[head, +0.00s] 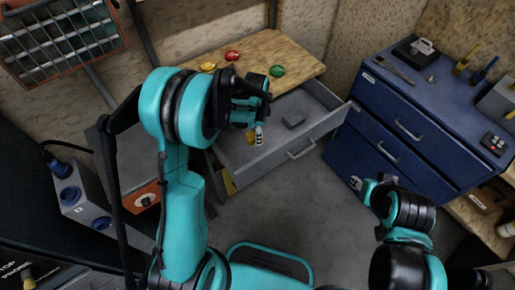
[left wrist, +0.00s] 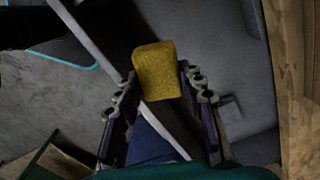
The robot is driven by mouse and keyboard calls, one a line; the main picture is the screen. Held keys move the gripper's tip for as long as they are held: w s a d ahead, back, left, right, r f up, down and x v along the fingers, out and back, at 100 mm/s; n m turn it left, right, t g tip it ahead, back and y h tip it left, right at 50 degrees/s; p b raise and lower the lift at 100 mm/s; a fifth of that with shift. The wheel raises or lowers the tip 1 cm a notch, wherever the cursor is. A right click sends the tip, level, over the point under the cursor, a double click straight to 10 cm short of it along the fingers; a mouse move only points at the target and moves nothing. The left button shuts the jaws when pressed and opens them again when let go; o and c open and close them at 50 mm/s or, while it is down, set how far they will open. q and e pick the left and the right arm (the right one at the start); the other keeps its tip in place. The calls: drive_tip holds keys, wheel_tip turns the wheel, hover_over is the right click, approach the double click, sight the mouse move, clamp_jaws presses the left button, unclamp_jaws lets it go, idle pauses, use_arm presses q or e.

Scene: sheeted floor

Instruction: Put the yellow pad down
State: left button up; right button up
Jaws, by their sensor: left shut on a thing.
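The yellow pad (left wrist: 157,68) is held between the two fingers of my left gripper (left wrist: 158,84) in the left wrist view. In the head view my left gripper (head: 255,128) hangs over the open grey drawer (head: 240,172), and a small part of the pad (head: 250,136) shows beside the fingers. The pad appears to be above the drawer's edge, with no visible contact below it. My right arm is at the lower right of the head view; its gripper (head: 368,190) is small and partly hidden, so its jaws cannot be made out.
A blue cabinet (head: 395,125) stands at the right. Drawer floor around the block is bare.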

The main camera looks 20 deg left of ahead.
sight(262, 146)
use_arm(q)
drive_tip(key=w+f+m+b, duration=0.1)
drive_tip(key=w+f+m, duration=0.1)
drive_tip(key=f+m, duration=0.2)
drive_tip(key=w+f+m+b, duration=0.2)
drive_tip(key=f+m, duration=0.3)
drive_tip(key=w+f+m+b, duration=0.1)
drive_tip(key=w+f+m, duration=0.2)
drive_tip(key=f+m, duration=0.2)
drive_tip(key=shift+w+d+f, duration=0.1)
drive_tip(key=shift+d+f, duration=0.1)
drive_tip(key=shift+f, duration=0.25)
drive_tip(key=shift+f+b, duration=0.15)
drive_tip(key=shift+b, duration=0.2)
drive_tip(key=o, duration=1.2)
